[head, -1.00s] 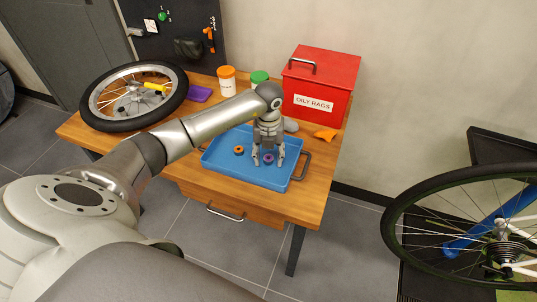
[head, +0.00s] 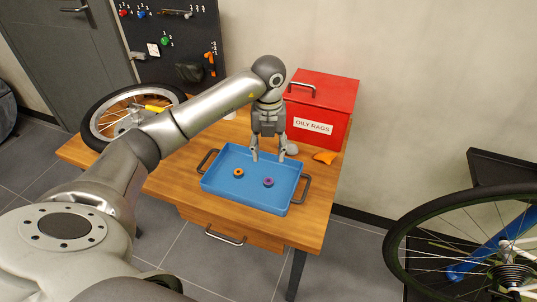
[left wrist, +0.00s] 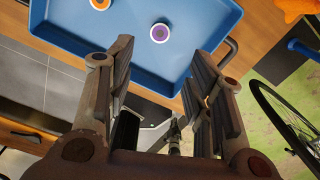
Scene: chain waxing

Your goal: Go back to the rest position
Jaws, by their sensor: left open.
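My left gripper (head: 268,158) is open and empty above the back edge of the blue tray (head: 245,201). In the left wrist view its two fingers (left wrist: 160,85) stand apart with nothing between them. An orange ring (head: 238,172) and a purple ring (head: 268,182) lie apart in the tray. Both rings also show in the left wrist view, the purple one (left wrist: 159,33) just beyond the fingers and the orange one (left wrist: 99,4) at the top edge. My right gripper is not in view.
The wooden table (head: 160,188) also holds a red oily-rags box (head: 325,98), a wheel (head: 100,120) and an orange cloth-like piece (head: 325,157). A bicycle wheel (head: 395,235) stands at the right. A dark tool board (head: 170,40) hangs behind. Floor space is clear in front.

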